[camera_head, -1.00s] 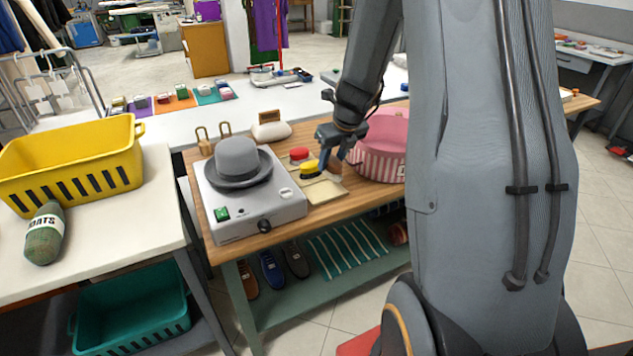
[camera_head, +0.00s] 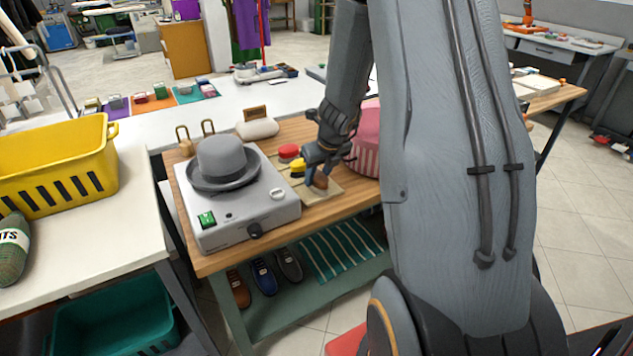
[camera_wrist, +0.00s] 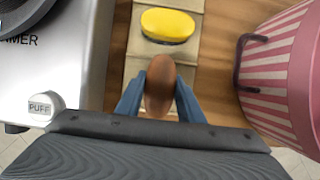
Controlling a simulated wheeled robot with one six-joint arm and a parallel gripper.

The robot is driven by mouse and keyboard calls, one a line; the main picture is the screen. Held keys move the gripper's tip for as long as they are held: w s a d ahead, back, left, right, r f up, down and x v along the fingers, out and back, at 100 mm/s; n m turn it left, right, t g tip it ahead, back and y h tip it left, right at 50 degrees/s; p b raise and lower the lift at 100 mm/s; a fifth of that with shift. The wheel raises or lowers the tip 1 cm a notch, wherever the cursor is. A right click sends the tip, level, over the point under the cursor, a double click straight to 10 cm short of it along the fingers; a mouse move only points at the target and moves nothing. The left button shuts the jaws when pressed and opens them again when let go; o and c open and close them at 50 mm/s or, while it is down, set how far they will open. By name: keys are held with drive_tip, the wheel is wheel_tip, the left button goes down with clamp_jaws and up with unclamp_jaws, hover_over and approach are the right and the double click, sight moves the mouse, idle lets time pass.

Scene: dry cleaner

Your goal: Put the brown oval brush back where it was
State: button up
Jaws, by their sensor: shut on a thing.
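The brown oval brush (camera_wrist: 160,84) is between the two blue fingers of my gripper (camera_wrist: 160,102) in the wrist view. In the head view the brush (camera_head: 320,180) shows just below my gripper (camera_head: 316,172), over the near end of a beige board (camera_head: 330,190). The gripper is shut on it. I cannot tell whether the brush touches the board. A yellow oval brush (camera_wrist: 167,25) lies on the board farther along, apart from the brown one. A red brush (camera_head: 289,151) lies behind the yellow one.
A grey steamer (camera_head: 245,212) with a grey hat (camera_head: 222,160) on it stands left of the board. A pink striped hat box (camera_wrist: 285,75) stands close on the right. A white sponge-like block (camera_head: 257,128) lies at the back of the wooden table (camera_head: 215,262).

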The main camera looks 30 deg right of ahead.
drive_tip(key=shift+f, duration=0.3)
drive_tip(key=shift+f, duration=0.1)
drive_tip(key=o, duration=1)
